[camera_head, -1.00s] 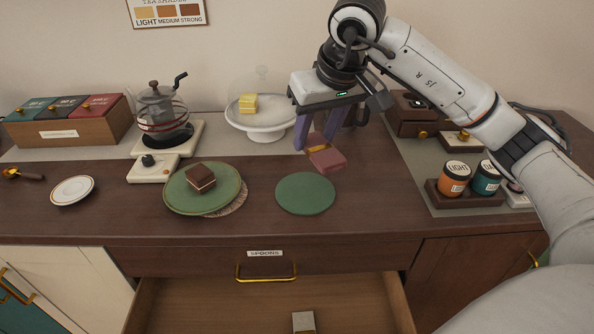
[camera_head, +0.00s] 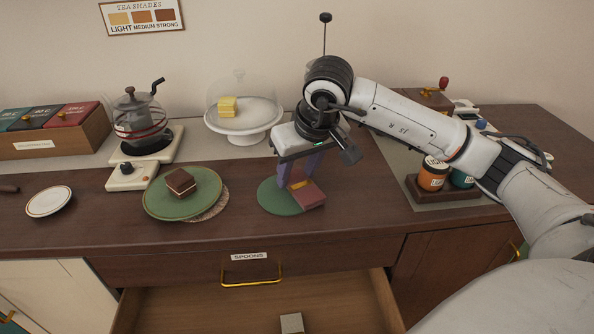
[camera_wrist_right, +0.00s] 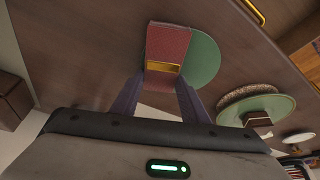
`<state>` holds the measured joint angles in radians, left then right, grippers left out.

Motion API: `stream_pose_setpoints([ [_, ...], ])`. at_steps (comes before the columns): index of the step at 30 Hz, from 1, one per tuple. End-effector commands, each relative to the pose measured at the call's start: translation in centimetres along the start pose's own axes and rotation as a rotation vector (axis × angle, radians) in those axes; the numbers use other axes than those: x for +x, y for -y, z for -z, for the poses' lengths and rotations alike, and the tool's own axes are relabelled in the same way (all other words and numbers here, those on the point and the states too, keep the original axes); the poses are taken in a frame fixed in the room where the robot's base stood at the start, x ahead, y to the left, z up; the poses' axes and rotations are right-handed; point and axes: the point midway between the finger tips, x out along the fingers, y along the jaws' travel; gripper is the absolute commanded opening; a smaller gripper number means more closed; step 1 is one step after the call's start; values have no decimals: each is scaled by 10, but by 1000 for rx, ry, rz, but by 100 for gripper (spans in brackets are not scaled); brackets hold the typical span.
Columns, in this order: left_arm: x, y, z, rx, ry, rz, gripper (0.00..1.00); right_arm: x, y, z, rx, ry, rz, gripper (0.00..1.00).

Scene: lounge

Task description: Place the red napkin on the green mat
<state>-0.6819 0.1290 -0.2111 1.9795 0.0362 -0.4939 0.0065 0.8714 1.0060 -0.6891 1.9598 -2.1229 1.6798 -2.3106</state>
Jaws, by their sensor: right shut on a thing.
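The red napkin (camera_head: 311,196), folded with a gold band, is between the fingers of my right gripper (camera_head: 294,182). The gripper is shut on it and points down. The green mat (camera_head: 272,200) is a flat disc on the wooden counter. In the head view the napkin overlaps the mat's right part and reaches past its right edge. In the right wrist view the napkin (camera_wrist_right: 168,48) covers one side of the mat (camera_wrist_right: 205,62). I cannot tell whether it touches the mat. My left gripper is not in view.
A green plate (camera_head: 160,207) with a brown cake square stands left of the mat. A domed white cake stand (camera_head: 240,133) is behind. Orange and teal jars (camera_head: 433,175) stand to the right under my arm. The spoons drawer (camera_head: 215,308) is open in front.

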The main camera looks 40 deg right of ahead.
Motion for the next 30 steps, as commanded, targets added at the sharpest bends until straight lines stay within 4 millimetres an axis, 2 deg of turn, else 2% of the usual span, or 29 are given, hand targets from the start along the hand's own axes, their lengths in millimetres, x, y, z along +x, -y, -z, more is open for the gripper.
stream_pose_setpoints([
  [1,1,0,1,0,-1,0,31,1,0,0,0,0,0,46],
  [3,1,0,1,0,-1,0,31,0,0,0,0,0,0,57],
  [4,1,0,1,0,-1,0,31,0,0,0,0,0,0,59],
  [14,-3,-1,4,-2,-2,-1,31,-6,0,2,0,-1,0,59],
  [17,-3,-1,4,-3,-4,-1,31,-21,0,3,0,-5,0,59],
  [24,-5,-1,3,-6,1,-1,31,-74,0,3,1,-6,1,59],
  [30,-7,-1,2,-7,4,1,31,-108,0,3,1,-4,1,59],
])
